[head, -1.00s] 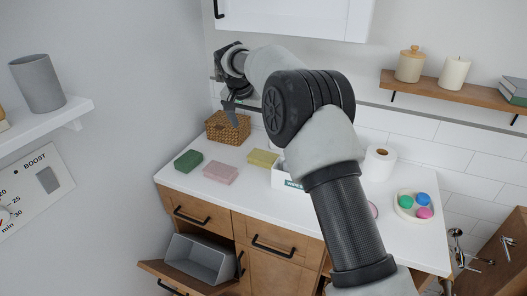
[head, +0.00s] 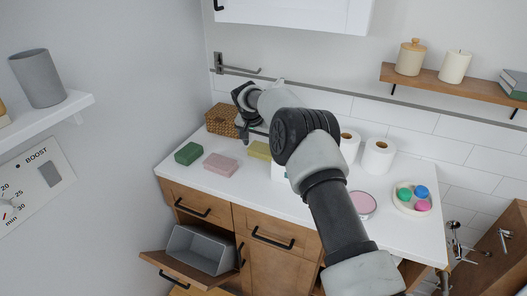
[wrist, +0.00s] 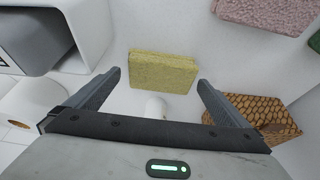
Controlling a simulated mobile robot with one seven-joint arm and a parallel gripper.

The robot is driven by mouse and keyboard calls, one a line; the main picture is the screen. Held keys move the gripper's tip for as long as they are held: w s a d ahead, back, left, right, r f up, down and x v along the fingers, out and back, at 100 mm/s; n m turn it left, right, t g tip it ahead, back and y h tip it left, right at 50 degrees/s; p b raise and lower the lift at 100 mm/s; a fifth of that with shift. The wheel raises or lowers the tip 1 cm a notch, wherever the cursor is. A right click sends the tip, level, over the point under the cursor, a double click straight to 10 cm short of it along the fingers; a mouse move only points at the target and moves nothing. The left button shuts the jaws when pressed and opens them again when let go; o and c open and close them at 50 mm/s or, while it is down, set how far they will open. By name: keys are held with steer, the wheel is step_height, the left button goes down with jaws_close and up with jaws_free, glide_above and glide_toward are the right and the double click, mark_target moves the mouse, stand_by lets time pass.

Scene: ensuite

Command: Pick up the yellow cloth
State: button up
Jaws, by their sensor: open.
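The yellow cloth (head: 259,150) is a folded, flat block on the white counter, partly hidden by my arm in the head view. In the wrist view the yellow cloth (wrist: 163,70) lies flat, ahead of and between my fingertips. My gripper (wrist: 159,80) is open and empty, with a finger to each side of the cloth in that picture. In the head view my gripper (head: 243,128) is above the back of the counter, close to the cloth and the basket. I cannot tell the exact height above the cloth.
A pink cloth (head: 220,165) and a green cloth (head: 188,153) lie left of the yellow one. A wicker basket (head: 219,118) stands behind, against the wall. Toilet rolls (head: 378,157) and a dish of coloured balls (head: 404,209) stand to the right. A drawer (head: 176,272) hangs open below.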

mark_target(263, 149)
steer(key=shift+x, duration=1.1)
steer(key=c, duration=0.9)
step_height(263, 149, up, 10)
steer(key=shift+r, duration=0.1)
steer(key=shift+c, duration=0.2)
